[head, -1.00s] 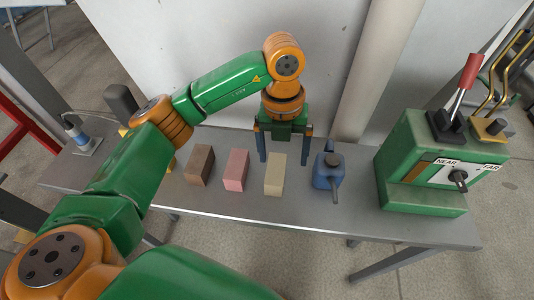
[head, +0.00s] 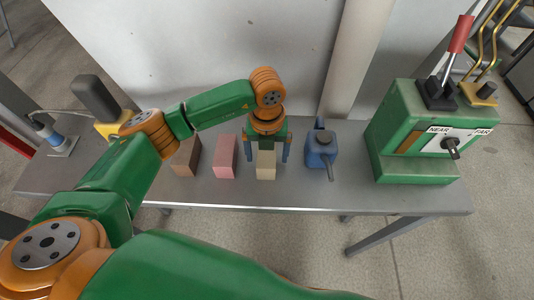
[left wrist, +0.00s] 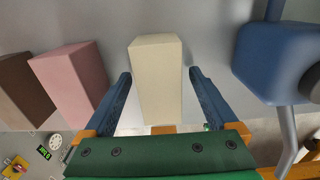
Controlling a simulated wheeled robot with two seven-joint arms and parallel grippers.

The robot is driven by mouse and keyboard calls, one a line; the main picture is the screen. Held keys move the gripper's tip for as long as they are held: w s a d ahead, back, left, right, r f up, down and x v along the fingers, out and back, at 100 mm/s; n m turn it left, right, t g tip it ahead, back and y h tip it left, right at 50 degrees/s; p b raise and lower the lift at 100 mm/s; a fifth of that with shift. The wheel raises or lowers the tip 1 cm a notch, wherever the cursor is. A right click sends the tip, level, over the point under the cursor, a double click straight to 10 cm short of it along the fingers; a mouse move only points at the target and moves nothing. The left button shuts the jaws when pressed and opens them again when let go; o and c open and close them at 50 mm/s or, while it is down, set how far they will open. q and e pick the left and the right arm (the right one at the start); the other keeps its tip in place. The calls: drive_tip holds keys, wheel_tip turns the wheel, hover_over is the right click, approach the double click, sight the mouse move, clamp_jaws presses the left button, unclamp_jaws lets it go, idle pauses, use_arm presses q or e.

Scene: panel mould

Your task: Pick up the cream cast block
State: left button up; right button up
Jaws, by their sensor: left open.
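The cream cast block (head: 266,166) stands on the grey metal table, between the pink block and the blue can. My left gripper (head: 266,158) is open, with one blue finger on each side of the cream block. In the left wrist view the cream block (left wrist: 156,75) lies between the two spread fingers (left wrist: 160,90), with a gap visible on both sides. The fingers look apart from the block. My right gripper is not in view.
A pink block (head: 225,157) and a brown block (head: 187,157) stand to the left. A blue can (head: 321,150) with a spout stands close on the right. A green lever box (head: 415,135) is at the table's right end. The table's front strip (head: 300,198) is clear.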

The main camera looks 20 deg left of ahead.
use_arm(q)
clamp_jaws()
